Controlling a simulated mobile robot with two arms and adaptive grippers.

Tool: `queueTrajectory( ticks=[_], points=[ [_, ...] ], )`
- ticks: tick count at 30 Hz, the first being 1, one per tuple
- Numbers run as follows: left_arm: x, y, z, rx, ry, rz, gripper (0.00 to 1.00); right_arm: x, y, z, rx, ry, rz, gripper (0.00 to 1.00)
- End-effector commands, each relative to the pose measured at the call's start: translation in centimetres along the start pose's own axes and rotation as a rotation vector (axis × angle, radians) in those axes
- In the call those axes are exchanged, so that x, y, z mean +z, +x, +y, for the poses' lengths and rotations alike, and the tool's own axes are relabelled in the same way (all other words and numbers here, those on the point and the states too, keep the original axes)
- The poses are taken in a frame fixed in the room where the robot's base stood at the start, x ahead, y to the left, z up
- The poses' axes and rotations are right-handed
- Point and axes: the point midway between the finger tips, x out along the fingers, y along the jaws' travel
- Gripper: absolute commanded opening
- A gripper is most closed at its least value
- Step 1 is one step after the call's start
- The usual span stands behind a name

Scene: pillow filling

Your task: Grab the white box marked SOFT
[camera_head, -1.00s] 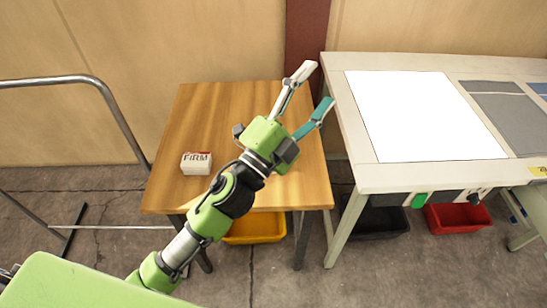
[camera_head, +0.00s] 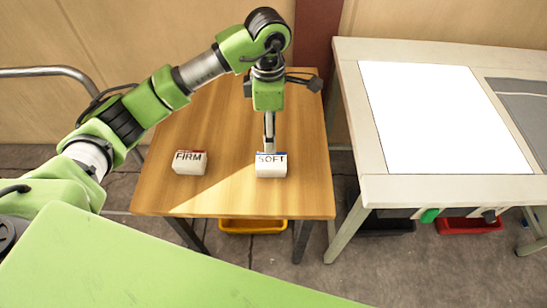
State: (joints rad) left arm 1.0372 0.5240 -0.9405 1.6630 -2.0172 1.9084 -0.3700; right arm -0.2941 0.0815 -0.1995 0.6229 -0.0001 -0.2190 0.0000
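The white box marked SOFT (camera_head: 271,167) sits on the wooden table, right of its middle, with its label facing me. My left gripper (camera_head: 269,142) points down at this box, its fingers reaching the box's far top edge. The fingers show edge-on, one in front of the other, and their tips are hidden or merge with the box. I cannot tell whether they touch it or how far they are spread. My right gripper is not in view.
A white box marked FIRM (camera_head: 190,163) stands to the left on the same wooden table (camera_head: 225,195). A pale workbench (camera_head: 355,120) with a white sheet (camera_head: 430,115) is at the right. A yellow bin (camera_head: 252,226) and a red bin (camera_head: 468,226) are below.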

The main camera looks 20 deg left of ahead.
Motion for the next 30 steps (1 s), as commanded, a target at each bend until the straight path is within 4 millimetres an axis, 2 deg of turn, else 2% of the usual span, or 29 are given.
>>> queueTrajectory(
  ticks=[3, 12, 20, 25, 30],
  points=[
    [-0.5, 1.4, 0.1, -0.001, -0.003, 0.020, 0.61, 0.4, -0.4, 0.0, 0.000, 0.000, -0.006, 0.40],
    [-0.4, 7.0, 0.0, -0.002, -0.003, 0.015, 0.61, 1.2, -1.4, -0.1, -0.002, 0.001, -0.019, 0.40],
    [-0.3, 8.9, -0.2, -0.002, -0.001, 0.014, 0.61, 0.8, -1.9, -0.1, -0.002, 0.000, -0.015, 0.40],
    [0.1, 11.4, -0.8, -0.004, -0.002, 0.013, 0.61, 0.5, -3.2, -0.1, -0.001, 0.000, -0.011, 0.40],
    [0.0, 13.3, -0.6, -0.001, -0.002, 0.012, 0.61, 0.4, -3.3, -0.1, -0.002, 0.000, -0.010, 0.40]
  ],
)
